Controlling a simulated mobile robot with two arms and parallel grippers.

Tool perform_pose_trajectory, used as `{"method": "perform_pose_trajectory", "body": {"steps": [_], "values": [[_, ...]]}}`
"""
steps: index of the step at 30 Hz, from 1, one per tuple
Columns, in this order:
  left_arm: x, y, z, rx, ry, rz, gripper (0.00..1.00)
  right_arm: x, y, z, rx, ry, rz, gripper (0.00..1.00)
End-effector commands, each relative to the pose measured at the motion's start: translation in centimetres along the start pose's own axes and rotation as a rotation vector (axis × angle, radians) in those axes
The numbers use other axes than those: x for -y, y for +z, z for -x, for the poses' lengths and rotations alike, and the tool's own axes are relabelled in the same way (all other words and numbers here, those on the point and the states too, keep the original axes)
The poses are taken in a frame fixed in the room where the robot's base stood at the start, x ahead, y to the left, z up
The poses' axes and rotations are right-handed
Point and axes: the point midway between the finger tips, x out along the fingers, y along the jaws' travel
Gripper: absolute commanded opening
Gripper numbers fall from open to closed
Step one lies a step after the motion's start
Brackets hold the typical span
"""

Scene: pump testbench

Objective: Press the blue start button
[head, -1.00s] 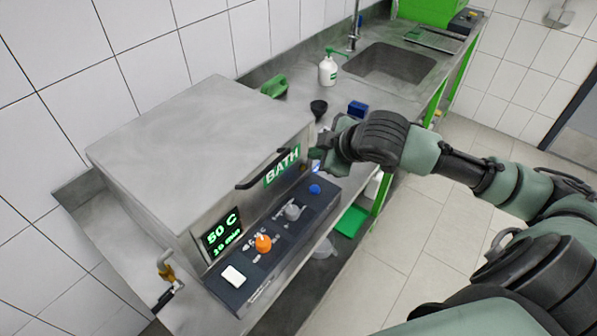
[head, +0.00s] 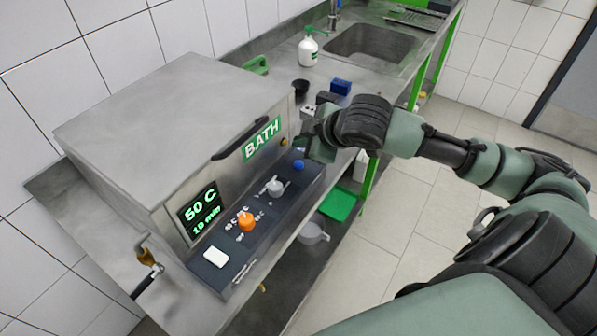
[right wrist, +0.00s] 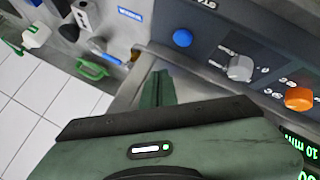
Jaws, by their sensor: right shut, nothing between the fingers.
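The round blue start button (head: 298,165) is at the right end of the dark control panel (head: 232,258) on the front of the steel bath. In the right wrist view the blue button (right wrist: 182,38) is in plain sight, beyond the fingertips. My right gripper (head: 314,145) is shut and empty, just above and to the right of the button in the head view. In the right wrist view its closed fingers (right wrist: 158,88) point toward the panel, with a visible gap to the button. My left gripper is not in view.
The panel also has a grey knob (head: 274,187), an orange knob (head: 246,222) and a white switch (head: 216,256). The bath's black handle (head: 236,140) juts out above the panel. A black cup (head: 301,87), a blue box (head: 341,86) and a white bottle (head: 308,48) stand behind.

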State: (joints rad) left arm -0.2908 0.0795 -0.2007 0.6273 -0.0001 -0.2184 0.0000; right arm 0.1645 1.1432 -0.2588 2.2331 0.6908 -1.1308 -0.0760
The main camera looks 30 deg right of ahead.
Motion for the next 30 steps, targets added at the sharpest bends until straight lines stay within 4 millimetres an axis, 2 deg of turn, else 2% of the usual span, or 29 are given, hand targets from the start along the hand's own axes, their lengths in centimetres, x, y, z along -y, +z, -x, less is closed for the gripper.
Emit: {"method": "perform_pose_trajectory", "body": {"steps": [1,2,10,30], "values": [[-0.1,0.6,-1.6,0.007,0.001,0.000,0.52,0.8,0.8,-1.1,-0.001,0.000,0.000,0.00],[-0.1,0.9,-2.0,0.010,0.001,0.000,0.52,1.0,1.0,-1.4,-0.001,0.000,0.000,0.00],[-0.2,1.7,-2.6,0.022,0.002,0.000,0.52,2.0,2.0,-2.7,0.000,-0.001,0.000,0.00],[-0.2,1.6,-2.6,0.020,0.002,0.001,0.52,2.0,2.0,-2.7,-0.001,-0.001,0.000,0.00]]}}
